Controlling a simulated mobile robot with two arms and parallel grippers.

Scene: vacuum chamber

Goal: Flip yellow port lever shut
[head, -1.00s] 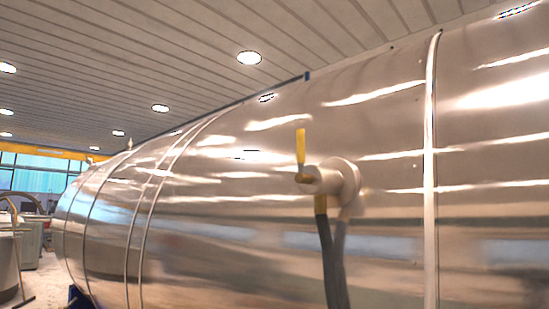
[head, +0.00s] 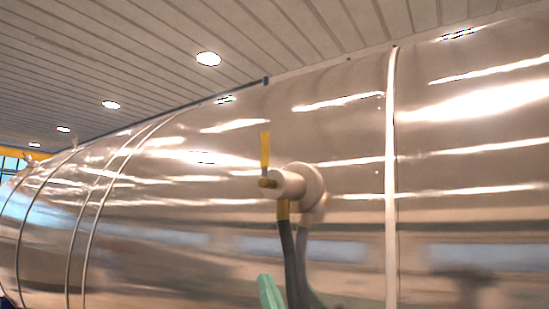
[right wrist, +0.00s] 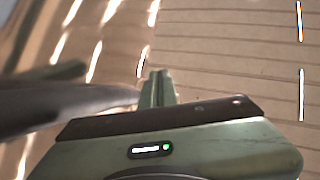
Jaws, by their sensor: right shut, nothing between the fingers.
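The yellow port lever (head: 265,150) stands upright at the end of the cream port (head: 298,187) on the side of the shiny metal chamber (head: 350,230). My right gripper (head: 266,281) shows as a green tip at the bottom of the head view, below the lever and just left of the dark hose, apart from the lever. In the right wrist view my right gripper (right wrist: 158,77) has its green fingers together with nothing between them. The lever cannot be made out there. My left gripper is not in view.
A dark grey hose (head: 289,260) hangs from a yellow collar (head: 283,209) under the port. A dark tube-like shape (right wrist: 60,106), probably this hose, passes left of my fingers in the right wrist view. The space left of the lever looks free.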

